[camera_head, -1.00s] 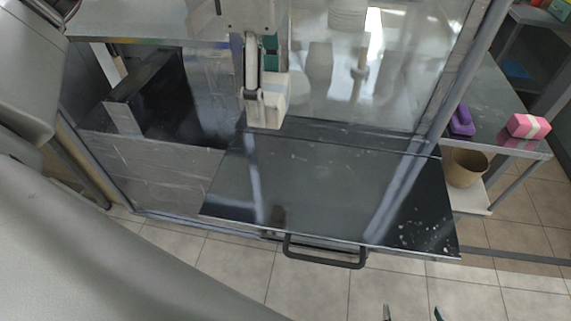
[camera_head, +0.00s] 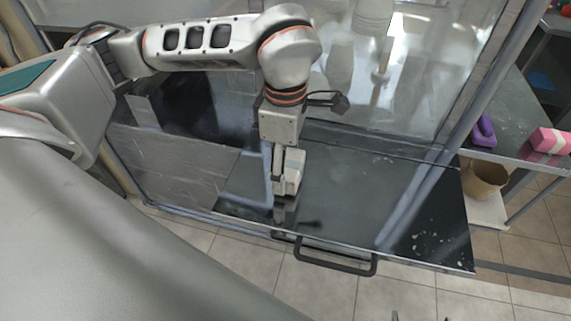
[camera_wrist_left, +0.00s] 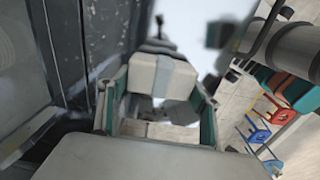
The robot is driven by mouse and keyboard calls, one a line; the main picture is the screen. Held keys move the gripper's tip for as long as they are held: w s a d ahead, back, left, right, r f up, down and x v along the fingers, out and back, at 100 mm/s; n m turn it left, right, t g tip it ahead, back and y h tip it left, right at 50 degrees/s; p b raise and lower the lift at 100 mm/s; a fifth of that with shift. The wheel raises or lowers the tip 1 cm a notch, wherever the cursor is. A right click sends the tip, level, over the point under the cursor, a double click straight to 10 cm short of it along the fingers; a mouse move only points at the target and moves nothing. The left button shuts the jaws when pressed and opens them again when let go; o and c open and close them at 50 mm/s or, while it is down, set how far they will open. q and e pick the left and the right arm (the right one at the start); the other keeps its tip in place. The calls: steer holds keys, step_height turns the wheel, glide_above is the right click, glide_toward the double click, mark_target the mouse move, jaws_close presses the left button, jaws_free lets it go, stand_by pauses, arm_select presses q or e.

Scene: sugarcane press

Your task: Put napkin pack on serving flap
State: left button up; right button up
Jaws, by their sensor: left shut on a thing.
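The serving flap (camera_head: 365,195) is a dark, glossy panel lying open and level, with a black bar handle on its front edge. My left gripper (camera_head: 286,185) points down over the left part of the flap. It is shut on a pale napkin pack (camera_head: 293,174). In the left wrist view, the pack (camera_wrist_left: 163,74) is beige with a grey band and sits between the green-sided fingers. I cannot tell whether the pack touches the flap. Only the tips of my right gripper (camera_head: 416,316) show at the bottom edge, apart, with nothing visible between them.
A side shelf at the right holds a purple object (camera_head: 484,131) and a pink pack with a pale band (camera_head: 549,141). A tan pot (camera_head: 484,180) stands below. A glass panel (camera_head: 400,70) rises behind the flap. The flap's middle and right are clear.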

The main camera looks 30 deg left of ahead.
arm_select(q)
steer(key=shift+f, duration=0.25)
steer(key=shift+f, duration=0.15)
steer(key=o, duration=1.1)
steer(key=shift+o, duration=0.2)
step_height(320, 180, up, 12)
steer(key=shift+b, duration=0.3)
